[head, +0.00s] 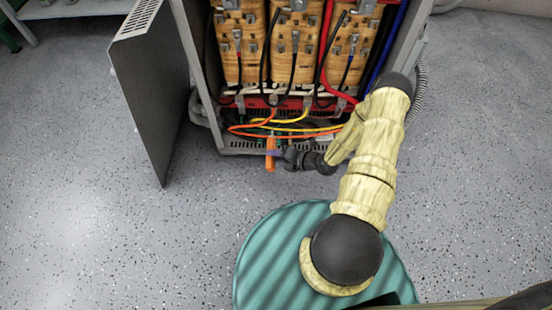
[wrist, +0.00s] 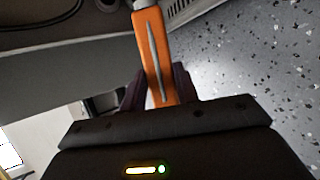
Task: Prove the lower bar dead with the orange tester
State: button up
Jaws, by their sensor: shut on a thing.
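The orange tester (head: 270,153) is upright at the front lower edge of the open cabinet in the head view. My gripper (head: 284,156) comes in from the right and is shut on it. In the wrist view the tester (wrist: 154,50) stands between the two dark fingers of my gripper (wrist: 158,85), with a pale end at the top of the picture. A red bar (head: 262,102) runs across the cabinet below the coils, partly behind cables and clamps. I cannot tell for sure whether it is the lower bar. The tester looks apart from it.
The cabinet holds three wood-coloured coils (head: 294,45) with black, red and blue cables. Orange and yellow wires (head: 290,128) loop over its floor. Its grey door (head: 150,90) stands open at left. The speckled floor (head: 90,230) is clear at front left.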

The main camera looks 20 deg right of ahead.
aim_at(275, 140)
jog(key=shift+w+d+f+b, duration=0.1)
jog(key=shift+w+d+b, duration=0.2)
jog(key=shift+w+b, duration=0.45)
jog(key=shift+w+d+r+b, duration=0.1)
jog(key=shift+w+d+b, duration=0.25)
jog(key=shift+w, duration=0.65)
jog(key=shift+w+d+f+b, duration=0.1)
jog(key=shift+w+d+b, duration=0.15)
jog(key=shift+w+b, duration=0.5)
jog(key=shift+w+d, duration=0.15)
jog(key=shift+w, duration=0.55)
jog(key=shift+w+d, duration=0.1)
jog(key=shift+w, duration=0.4)
jog(key=shift+d, duration=0.15)
jog(key=shift+w, duration=0.15)
dwell(0.8)
jog(key=shift+r, duration=0.2)
